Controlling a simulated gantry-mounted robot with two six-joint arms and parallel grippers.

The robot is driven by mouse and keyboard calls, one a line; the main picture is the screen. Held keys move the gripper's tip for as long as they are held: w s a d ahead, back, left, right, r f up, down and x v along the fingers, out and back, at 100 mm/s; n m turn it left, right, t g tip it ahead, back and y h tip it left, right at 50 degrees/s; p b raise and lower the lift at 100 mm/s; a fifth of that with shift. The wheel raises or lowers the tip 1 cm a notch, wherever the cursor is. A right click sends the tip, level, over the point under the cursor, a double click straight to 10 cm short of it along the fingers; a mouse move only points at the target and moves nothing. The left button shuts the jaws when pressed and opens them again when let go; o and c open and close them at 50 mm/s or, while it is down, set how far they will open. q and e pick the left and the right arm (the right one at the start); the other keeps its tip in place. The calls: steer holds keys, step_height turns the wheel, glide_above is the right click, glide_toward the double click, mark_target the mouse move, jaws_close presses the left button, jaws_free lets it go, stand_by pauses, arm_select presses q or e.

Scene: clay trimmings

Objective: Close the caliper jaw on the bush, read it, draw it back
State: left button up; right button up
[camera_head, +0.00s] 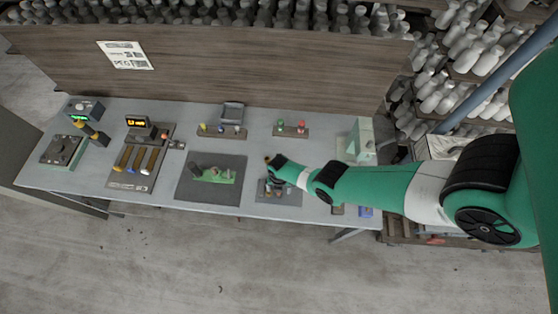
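My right arm reaches in from the right, and its wrist is above a small grey mat (292,198) right of the table's middle. My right gripper (273,186) is low over this mat, too small and partly covered to show whether it is open or shut. A green fixture (212,175) with a grey part on it lies on a dark mat (208,198) just left of it. I cannot tell for sure which item is the caliper or the bush. Something small under my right wrist is mostly hidden.
An orange-lit display (137,121) stands on a board with several handled tools, and a green-lit display (84,110) stands at the far left. Small racks with coloured pieces (291,130) line the back. A pale green stand (361,141) is at the right. Bare table shows between mats.

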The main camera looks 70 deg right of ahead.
jaws_close()
steer(key=shift+w+a+b, duration=0.2)
steer(key=shift+w+b, duration=0.6)
steer(key=shift+w, duration=0.55)
stand_by(1.0)
steer(key=shift+o, duration=1.1)
jaws_free()
steer(key=shift+a, duration=0.1)
